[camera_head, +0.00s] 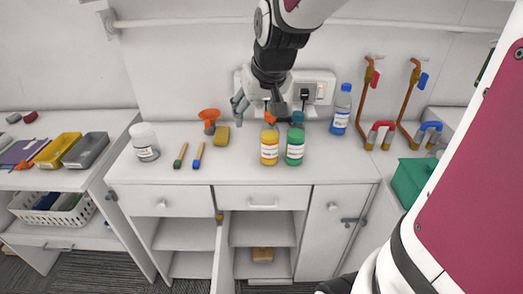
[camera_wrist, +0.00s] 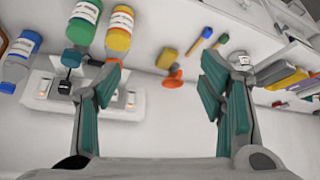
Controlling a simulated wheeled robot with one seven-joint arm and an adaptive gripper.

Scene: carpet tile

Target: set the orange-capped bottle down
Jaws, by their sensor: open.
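The orange-capped bottle (camera_head: 269,147) has a yellow body and a white label. It stands upright on the white counter (camera_head: 240,172), directly left of a green bottle (camera_head: 295,148) with a teal cap. My gripper (camera_head: 258,106) is open above and behind the bottle, its fingers spread wide with nothing between them. In the wrist view the scene is upside down. There the yellow bottle (camera_wrist: 120,32) lies outside the left finger of my gripper (camera_wrist: 160,78), whose tip overlaps the orange cap. I cannot tell whether they touch.
A clear blue-capped bottle (camera_head: 341,110) stands at the back right. An orange funnel (camera_head: 209,117), a yellow sponge (camera_head: 222,136), two brushes and a white-lidded jar (camera_head: 144,142) are to the left. The front counter is clear.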

